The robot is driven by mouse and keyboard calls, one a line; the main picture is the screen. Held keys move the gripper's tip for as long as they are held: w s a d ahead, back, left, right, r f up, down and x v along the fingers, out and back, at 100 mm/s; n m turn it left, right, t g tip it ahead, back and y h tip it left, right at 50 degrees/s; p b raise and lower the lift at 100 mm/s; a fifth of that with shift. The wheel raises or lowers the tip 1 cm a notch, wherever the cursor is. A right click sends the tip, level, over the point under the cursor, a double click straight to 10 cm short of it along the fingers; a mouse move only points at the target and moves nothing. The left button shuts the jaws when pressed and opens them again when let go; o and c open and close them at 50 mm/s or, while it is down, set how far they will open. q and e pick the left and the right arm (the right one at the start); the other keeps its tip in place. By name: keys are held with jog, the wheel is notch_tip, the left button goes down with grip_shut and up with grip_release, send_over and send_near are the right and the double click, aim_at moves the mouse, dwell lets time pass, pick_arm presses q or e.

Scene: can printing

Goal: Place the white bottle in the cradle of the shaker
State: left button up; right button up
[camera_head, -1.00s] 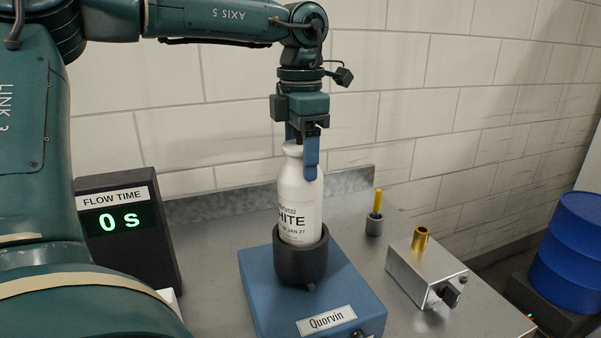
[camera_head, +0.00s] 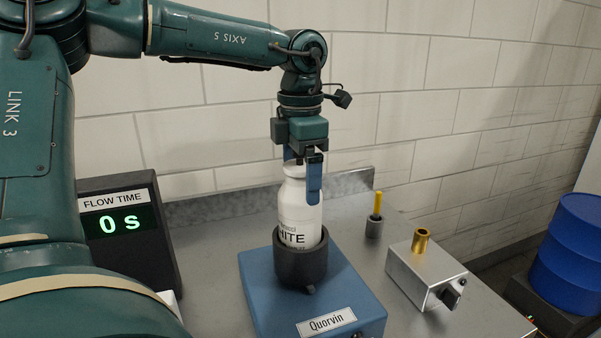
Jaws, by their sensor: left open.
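The white bottle (camera_head: 300,212) stands upright in the dark round cradle (camera_head: 301,266) on top of the blue shaker (camera_head: 262,288), labelled Quorvin. Its lower part is hidden inside the cradle. My left gripper (camera_head: 302,182) points down over the bottle, its blue fingers open on either side of the bottle's neck and shoulder. The far finger is partly hidden behind the neck. My right gripper is not in view.
A flow timer (camera_head: 128,230) reading 0 s stands on the left. A blue drum (camera_head: 570,250) stands at the far right. A tiled wall is behind.

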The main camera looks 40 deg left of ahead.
pick_arm(q)
notch_tip(320, 180, up, 12)
dwell(0.5)
dwell(0.5)
